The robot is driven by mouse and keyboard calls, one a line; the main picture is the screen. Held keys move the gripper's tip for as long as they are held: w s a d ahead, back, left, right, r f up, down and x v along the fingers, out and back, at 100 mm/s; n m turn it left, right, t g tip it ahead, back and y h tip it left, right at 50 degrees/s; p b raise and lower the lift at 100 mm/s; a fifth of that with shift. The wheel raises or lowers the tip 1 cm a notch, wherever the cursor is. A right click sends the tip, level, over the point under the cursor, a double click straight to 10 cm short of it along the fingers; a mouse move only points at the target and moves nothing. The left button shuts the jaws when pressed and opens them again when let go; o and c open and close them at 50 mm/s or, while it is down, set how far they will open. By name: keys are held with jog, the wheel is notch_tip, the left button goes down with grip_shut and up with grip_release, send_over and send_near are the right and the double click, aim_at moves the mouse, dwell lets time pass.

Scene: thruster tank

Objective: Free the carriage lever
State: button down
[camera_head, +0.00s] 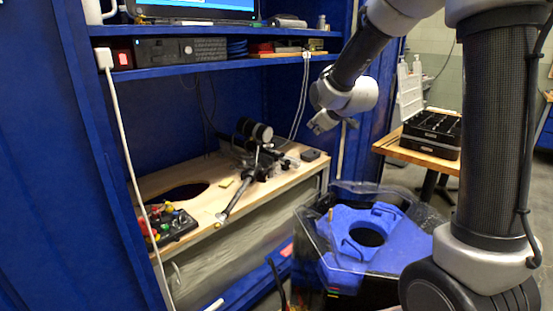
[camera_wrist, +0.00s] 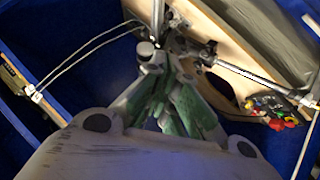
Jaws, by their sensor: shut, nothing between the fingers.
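A thruster-like assembly (camera_head: 255,132) with dark cylinders stands on the wooden bench top in the head view. A long grey and black lever-like rod (camera_head: 238,196) slants from it toward the front edge and ends in a small yellowish tip. The rod also shows in the wrist view (camera_wrist: 244,72). I cannot tell for sure which part is the carriage lever or what holds it. My gripper (camera_head: 319,125) is shut and empty, above and to the right of the assembly, apart from it. In the wrist view its fingers (camera_wrist: 160,62) cover part of the assembly.
A control box (camera_head: 170,226) with coloured knobs sits at the bench's left, near a dark round opening (camera_head: 178,193). A blue shelf (camera_head: 215,66) hangs above. A clear tub with a blue insert (camera_head: 350,228) stands at the lower right. White cables hang at both sides.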

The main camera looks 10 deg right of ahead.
jog(key=w+a+f+n+t+y, duration=0.1)
jog(key=w+a+f+n+t, duration=0.3)
jog(key=w+f, duration=0.55)
jog(key=w+a+f+n+t, duration=0.2)
jog(key=w+a+f+n, duration=0.35)
jog(key=f, duration=0.65)
jog(key=w+d+f, duration=0.1)
jog(key=w, duration=1.1)
jog(key=shift+d+f+m, duration=0.2)
jog(key=shift+f+m, duration=0.05)
jog(key=shift+m, duration=0.2)
jog(key=shift+d+y, duration=0.2)
jog(key=shift+y, duration=0.1)
jog(key=shift+d+n+y, duration=0.15)
jog(key=shift+n+y, duration=0.25)
jog(key=shift+y, duration=0.1)
